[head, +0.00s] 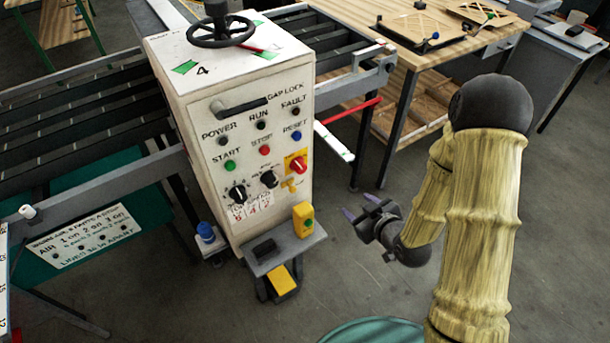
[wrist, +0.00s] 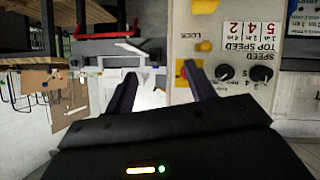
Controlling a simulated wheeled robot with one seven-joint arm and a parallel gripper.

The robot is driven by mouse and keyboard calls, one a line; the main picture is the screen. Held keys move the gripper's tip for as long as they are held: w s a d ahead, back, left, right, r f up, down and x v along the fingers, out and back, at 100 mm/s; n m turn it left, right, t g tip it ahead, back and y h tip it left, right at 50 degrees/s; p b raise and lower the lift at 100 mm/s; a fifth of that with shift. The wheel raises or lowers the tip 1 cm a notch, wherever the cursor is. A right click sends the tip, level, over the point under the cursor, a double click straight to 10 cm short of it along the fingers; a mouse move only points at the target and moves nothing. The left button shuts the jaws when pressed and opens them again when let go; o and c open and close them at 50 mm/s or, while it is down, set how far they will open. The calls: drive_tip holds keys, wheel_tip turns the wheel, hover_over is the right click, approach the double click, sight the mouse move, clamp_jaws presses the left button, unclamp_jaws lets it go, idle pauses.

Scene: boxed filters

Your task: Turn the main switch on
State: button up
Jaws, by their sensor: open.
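The main switch (head: 298,164) is a red rotary knob on a yellow plate, at the right of the white machine's control panel (head: 203,122). In the wrist view the switch (wrist: 182,71) shows only as a bit of red and yellow beside the right-hand finger, which partly hides it. My gripper (head: 359,206) is open and empty, to the right of the panel and lower than the switch in the head view. It is apart from the switch there. In the wrist view the open fingers (wrist: 158,78) point toward the panel's edge. The knob's exact setting is too small to tell.
A yellow lock tab (head: 289,184) sits just below the switch. A shelf (head: 284,250) with a yellow button box (head: 303,219) juts out below the panel. A wooden workbench (head: 465,45) stands behind at the right. Open floor lies between the machine and my arm.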

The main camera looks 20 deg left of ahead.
drive_tip(key=s+a+t+y+b, duration=0.1)
drive_tip(key=s+a+t+y, duration=0.2)
drive_tip(key=s+a+y, duration=0.1)
drive_tip(key=shift+s+a+f+y, duration=0.2)
drive_tip(key=shift+f+y, duration=0.2)
drive_tip(key=shift+f, duration=0.05)
drive_tip(key=shift+w, duration=0.1)
drive_tip(key=b+x, duration=0.2)
drive_tip(key=b, duration=0.1)
drive_tip(key=b+x, duration=0.2)
drive_tip(key=b, duration=0.2)
drive_tip(key=shift+w+a+f, duration=0.25)
drive_tip(key=shift+w, duration=0.05)
drive_tip(key=b, duration=0.4)
drive_tip(key=shift+w+a, duration=0.2)
drive_tip(key=shift+a, duration=0.15)
